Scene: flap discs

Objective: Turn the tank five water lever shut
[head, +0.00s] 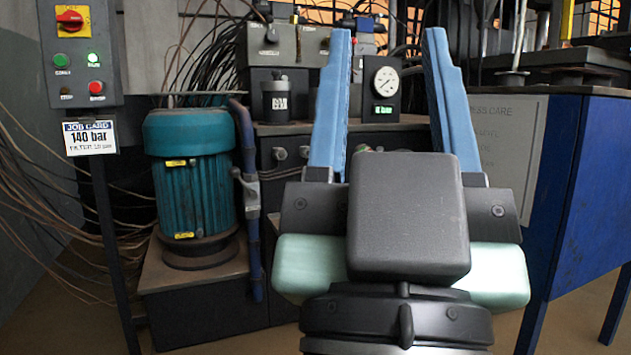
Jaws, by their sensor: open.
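My gripper (388,32) is open, its two blue fingers pointing up and well apart, with nothing visible held between them. A vertical blue pipe (249,150) runs down beside the teal motor, left of my gripper. A small grey valve-like fitting with a handle (243,180) sits on this pipe. I cannot tell whether it is the tank five water lever, or how its handle is set. No tank five label is readable. My gripper's body and fingers hide part of the machine behind.
The teal motor (193,170) stands left of the pipe. A control box (80,52) with a job card (89,137) hangs on a post at left. A pressure gauge (386,81) shows between my fingers. A blue-sided press (600,165) stands at right.

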